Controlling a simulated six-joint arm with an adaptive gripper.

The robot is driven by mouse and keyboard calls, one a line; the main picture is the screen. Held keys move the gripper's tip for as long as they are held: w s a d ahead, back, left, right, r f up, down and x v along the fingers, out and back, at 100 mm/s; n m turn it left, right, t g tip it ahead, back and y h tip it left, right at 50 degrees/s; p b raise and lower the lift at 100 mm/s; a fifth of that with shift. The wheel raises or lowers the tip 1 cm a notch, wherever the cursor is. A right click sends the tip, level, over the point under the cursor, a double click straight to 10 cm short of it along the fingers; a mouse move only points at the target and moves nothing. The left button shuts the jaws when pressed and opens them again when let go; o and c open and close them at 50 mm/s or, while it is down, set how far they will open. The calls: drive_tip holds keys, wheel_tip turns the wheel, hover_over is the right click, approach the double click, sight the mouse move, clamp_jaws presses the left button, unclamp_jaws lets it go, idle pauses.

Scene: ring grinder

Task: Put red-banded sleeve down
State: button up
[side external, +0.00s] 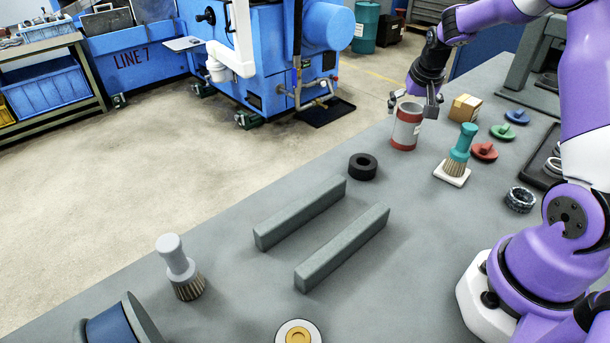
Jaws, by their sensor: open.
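The red-banded sleeve (406,127) is a grey-white cylinder with red at its top rim and base. It stands upright on the grey table (235,240) towards the back. My gripper (415,104) is just above it, with its fingers apart on either side of the sleeve's top. Whether a finger touches the sleeve, I cannot tell.
A teal brush (460,148) on a white pad, a cardboard box (464,108) and a red knobbed disc (484,151) stand right of the sleeve. A black ring (363,167) lies in front left. Two grey bars (302,213) lie nearer, with clear table around them.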

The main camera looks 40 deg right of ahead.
drive_tip(key=v, duration=0.9)
drive_tip(key=s+a+r+n+t+y, duration=0.1)
drive_tip(key=s+a+n, duration=0.3)
drive_tip(key=a, duration=0.6)
drive_tip(key=s+a+r+n+t+y, duration=0.1)
drive_tip(key=s+a+n, duration=0.4)
drive_tip(key=a, duration=0.6)
drive_tip(key=s+y, duration=0.1)
drive_tip(key=s, duration=0.1)
drive_tip(key=shift+s+a, duration=0.2)
drive_tip(key=shift+s, duration=0.15)
